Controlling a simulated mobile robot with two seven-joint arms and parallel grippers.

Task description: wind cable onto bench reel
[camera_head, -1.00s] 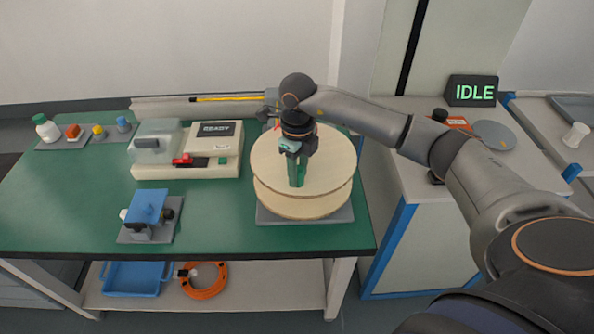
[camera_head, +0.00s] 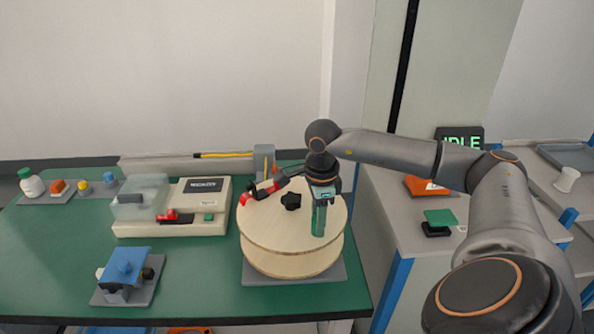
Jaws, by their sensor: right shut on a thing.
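The bench reel (camera_head: 270,228) has two pale wooden flanges and sits on a grey base plate (camera_head: 300,277). A black star knob (camera_head: 291,201) is at the middle of its top flange. My right gripper (camera_head: 319,222) points down over the right part of the flange, shut on an upright green handle (camera_head: 318,218). Where the fingers meet the handle is hard to make out. A black and red piece (camera_head: 262,191) reaches left from near my right wrist across the flange; I cannot tell what it joins. No cable is clearly visible on the reel. My left gripper is not in view.
A cream machine (camera_head: 200,228) with a clear cover stands left of the reel. A blue-topped fixture (camera_head: 124,268) is at the front left, small bottles at the back left. A side cabinet holds a green-topped block (camera_head: 438,218) and an IDLE display (camera_head: 460,138).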

